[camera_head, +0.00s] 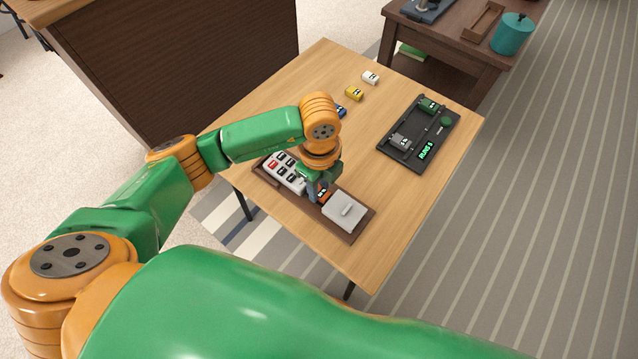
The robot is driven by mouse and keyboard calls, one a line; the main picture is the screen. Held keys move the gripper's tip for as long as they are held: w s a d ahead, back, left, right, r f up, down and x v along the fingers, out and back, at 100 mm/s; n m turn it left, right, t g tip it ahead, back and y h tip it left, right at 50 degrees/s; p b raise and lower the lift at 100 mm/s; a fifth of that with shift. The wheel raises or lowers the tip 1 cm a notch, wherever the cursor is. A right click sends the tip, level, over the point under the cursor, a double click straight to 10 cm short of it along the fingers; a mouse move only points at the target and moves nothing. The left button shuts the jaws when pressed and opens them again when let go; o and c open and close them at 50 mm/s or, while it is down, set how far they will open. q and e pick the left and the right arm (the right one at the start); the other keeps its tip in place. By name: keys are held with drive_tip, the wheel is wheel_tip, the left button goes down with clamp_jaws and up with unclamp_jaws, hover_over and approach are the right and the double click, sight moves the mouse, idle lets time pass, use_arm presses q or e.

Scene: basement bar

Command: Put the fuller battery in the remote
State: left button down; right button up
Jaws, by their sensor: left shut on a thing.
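The remote lies in a brown tray (264,178) near the table's front left edge. Its white button face (284,172) has black keys and a red one, and a light grey cover (345,211) sits at the tray's right end. My left gripper (318,192) points down between them, shut on a small orange-and-black battery (325,194). The battery is low over the tray; the fingers partly hide it, and I cannot tell whether it is seated. My right gripper is not in view.
A black tester (398,158) with a lit green display (426,150) holds a grey block (401,140) and a green block (429,105). White (370,77), yellow (354,93) and blue (341,110) blocks stand on the table (372,178). A teal pot (511,35) is on the back table.

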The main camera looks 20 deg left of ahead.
use_arm(q)
drive_tip(key=c, duration=0.8)
unclamp_jaws()
drive_tip(key=shift+o, duration=1.4)
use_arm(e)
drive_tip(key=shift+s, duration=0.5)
use_arm(q)
wheel_tip(320, 180, up, 6)
drive_tip(key=shift+r+p, duration=0.1)
drive_tip(key=shift+p, duration=0.6)
drive_tip(key=shift+r, duration=0.45)
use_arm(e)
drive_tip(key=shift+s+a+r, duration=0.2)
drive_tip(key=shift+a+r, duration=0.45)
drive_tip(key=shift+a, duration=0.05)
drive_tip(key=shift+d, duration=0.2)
